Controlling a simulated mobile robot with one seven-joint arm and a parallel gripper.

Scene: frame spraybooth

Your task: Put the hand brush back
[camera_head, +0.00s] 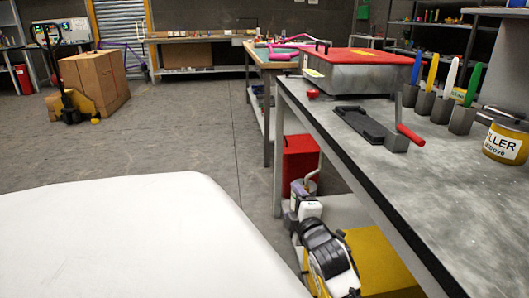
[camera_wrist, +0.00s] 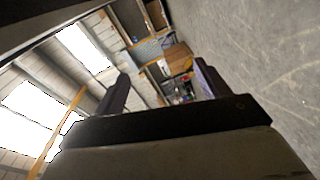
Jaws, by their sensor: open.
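I cannot pick out the hand brush for certain in either view. On the grey workbench (camera_head: 440,180) at the right lies a flat dark tool (camera_head: 360,123), and a red handle (camera_head: 410,134) sticks out at its right end. My gripper (camera_wrist: 162,88) shows only in the wrist view. Its two dark fingers stand apart with nothing between them. It is away from the bench top, with the room tilted behind it.
Several scrapers (camera_head: 428,88) with coloured handles stand along the bench, beside a yellow filler tin (camera_head: 506,141). A metal box with a red lid (camera_head: 362,57) stands farther back. A red container (camera_head: 299,163) is under the bench. The floor (camera_head: 180,135) at centre left is clear.

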